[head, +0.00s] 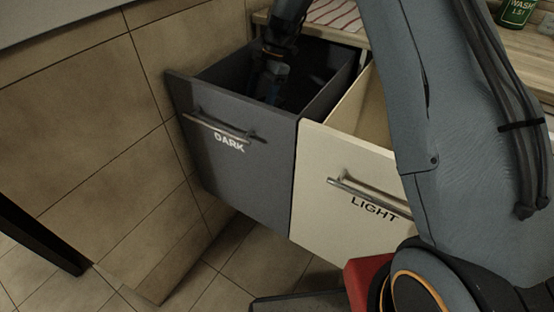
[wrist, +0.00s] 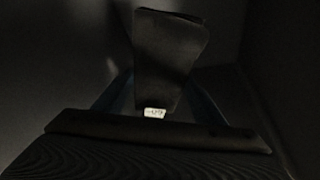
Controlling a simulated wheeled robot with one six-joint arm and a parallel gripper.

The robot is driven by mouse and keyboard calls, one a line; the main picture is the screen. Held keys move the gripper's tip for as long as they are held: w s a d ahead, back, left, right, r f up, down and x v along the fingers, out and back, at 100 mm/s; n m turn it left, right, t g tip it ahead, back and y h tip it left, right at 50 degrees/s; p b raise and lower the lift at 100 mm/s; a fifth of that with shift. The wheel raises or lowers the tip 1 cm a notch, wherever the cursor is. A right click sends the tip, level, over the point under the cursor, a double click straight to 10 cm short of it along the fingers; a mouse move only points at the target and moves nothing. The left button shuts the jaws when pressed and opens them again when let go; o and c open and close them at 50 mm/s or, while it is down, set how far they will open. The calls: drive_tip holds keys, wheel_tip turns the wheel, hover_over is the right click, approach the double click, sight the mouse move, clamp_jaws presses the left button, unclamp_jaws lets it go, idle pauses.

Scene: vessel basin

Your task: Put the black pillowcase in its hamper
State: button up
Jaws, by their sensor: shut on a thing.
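The dark grey pull-out hamper marked DARK (head: 240,175) stands open in the head view. My gripper (head: 272,88) reaches down inside it, between its walls. In the wrist view my gripper (wrist: 158,100) is shut on a folded black cloth, the black pillowcase (wrist: 168,48), which has a small white tag at its lower edge. The pillowcase is hard to make out in the head view because the hamper's inside is very dark. I cannot tell whether the cloth touches the hamper floor.
A cream hamper marked LIGHT (head: 345,205) stands open right beside the dark one, partly hidden by my arm. A tiled wall (head: 85,120) is close on the left. A wooden counter with a striped red-and-white cloth (head: 335,14) and a green bottle (head: 516,12) lies behind.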

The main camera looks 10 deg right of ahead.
drive_tip(key=f+b, duration=0.2)
drive_tip(key=f, duration=0.1)
drive_tip(key=shift+w, duration=0.4)
wheel_tip(320, 180, down, 14)
drive_tip(key=shift+r, duration=0.2)
drive_tip(key=s+a, duration=0.1)
drive_tip(key=a, duration=0.1)
drive_tip(key=s+a, duration=0.1)
drive_tip(key=shift+a+p, duration=0.35)
drive_tip(key=shift+f, duration=0.5)
drive_tip(key=shift+d+f, duration=0.1)
drive_tip(key=shift+f, duration=0.05)
drive_tip(key=shift+f, duration=0.1)
drive_tip(key=o, duration=1.3)
drive_tip(key=shift+o, duration=0.2)
